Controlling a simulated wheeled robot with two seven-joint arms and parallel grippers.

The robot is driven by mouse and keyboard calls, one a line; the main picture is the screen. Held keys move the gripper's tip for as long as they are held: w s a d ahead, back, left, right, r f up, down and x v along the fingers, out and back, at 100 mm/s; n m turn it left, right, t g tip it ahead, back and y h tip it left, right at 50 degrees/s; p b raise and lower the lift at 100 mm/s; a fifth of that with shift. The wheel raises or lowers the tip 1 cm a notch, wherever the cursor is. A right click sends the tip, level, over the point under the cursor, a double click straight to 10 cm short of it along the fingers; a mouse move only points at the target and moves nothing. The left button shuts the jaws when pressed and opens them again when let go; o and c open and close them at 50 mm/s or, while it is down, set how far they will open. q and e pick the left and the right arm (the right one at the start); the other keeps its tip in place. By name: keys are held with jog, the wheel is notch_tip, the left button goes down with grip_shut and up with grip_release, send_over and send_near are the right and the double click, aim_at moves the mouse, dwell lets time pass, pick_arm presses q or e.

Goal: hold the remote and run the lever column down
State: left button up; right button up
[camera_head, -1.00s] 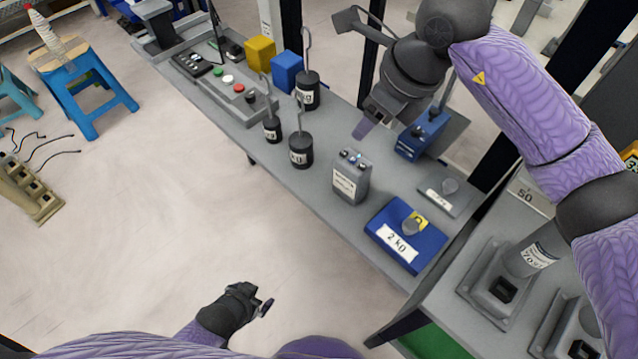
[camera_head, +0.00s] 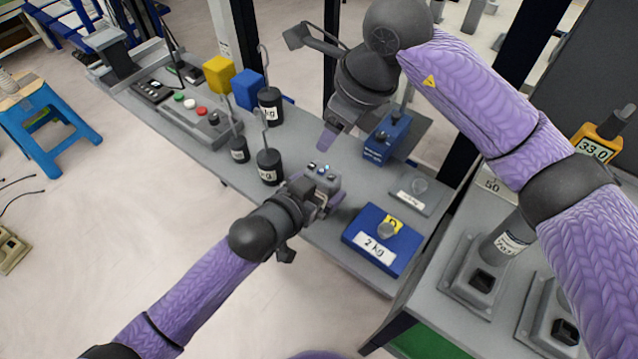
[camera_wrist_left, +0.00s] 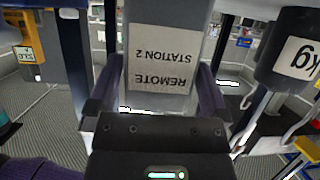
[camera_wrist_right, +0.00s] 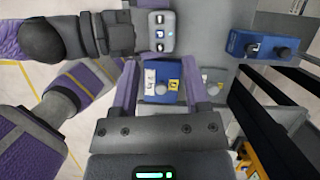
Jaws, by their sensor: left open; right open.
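The remote (camera_head: 325,177) is a grey box standing on the bench, with small buttons on top. In the left wrist view its label reads "REMOTE STATION 2" (camera_wrist_left: 160,62). My left gripper (camera_head: 318,196) is open at the remote, with one finger on each side of it; I cannot tell if they touch. It hides much of the remote in the head view. My right gripper (camera_head: 330,135) is open and empty, behind the remote, pointing down. The right wrist view shows the remote's buttoned top (camera_wrist_right: 160,33). I cannot tell which thing is the lever column.
Black hook weights (camera_head: 268,166) stand left of the remote. A blue device (camera_head: 387,137) with black knobs stands near my right gripper. A button panel (camera_head: 190,112) and yellow and blue boxes (camera_head: 219,74) are farther left.

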pick_arm(q)
jog(key=shift+x, duration=0.8)
jog(key=c, duration=1.1)
pick_arm(e)
grip_shut()
dwell(0.4)
jog(key=s+a+r+m+t+y, duration=0.2)
jog(key=s+a+r+m+y, duration=0.15)
jog(key=s+a, duration=0.2)
jog(key=w+d+f+m, duration=0.1)
jog(key=w+d+m, duration=0.1)
jog(key=w+m, duration=0.4)
jog(key=shift+w+d+f+t+y, duration=0.3)
jog(key=shift+w+d+t+y, duration=0.05)
jog(key=shift+t+y, duration=0.1)
